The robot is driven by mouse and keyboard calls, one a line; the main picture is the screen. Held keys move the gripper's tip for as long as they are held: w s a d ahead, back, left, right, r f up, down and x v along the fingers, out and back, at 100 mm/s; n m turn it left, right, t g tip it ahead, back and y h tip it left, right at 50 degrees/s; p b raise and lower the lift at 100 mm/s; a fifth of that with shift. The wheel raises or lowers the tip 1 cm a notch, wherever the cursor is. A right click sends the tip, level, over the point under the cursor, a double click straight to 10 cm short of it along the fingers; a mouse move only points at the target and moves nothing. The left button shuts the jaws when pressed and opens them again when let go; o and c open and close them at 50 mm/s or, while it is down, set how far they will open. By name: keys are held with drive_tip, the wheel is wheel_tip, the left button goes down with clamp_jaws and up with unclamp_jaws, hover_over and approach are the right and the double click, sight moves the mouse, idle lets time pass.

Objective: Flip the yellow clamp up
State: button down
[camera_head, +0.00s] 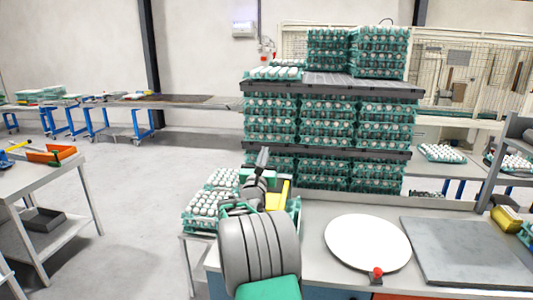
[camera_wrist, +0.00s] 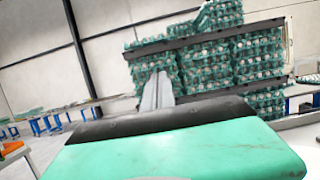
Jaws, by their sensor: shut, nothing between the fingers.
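A yellow part (camera_head: 285,194), probably the clamp, stands at the back left end of the work counter, just right of my gripper and partly hidden by my arm. Its exact shape and tilt cannot be made out. My gripper (camera_head: 263,158) points up and away above this spot, with its fingers together and nothing between them. The wrist view shows the closed grey fingers (camera_wrist: 158,92) in front of the stacked trays, and no yellow part there.
Egg trays (camera_head: 210,205) sit on a low stand left of the counter. A tall stack of egg trays (camera_head: 328,120) rises behind. A white round plate (camera_head: 367,243), a red knob (camera_head: 376,273) and a grey slab (camera_head: 465,250) occupy the counter. Open floor lies left.

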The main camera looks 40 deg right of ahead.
drive_tip(key=shift+s+a+f+b, duration=0.35)
drive_tip(key=shift+s+a+f, duration=0.4)
drive_tip(key=shift+a+f, duration=0.3)
drive_tip(key=shift+a+r, duration=0.1)
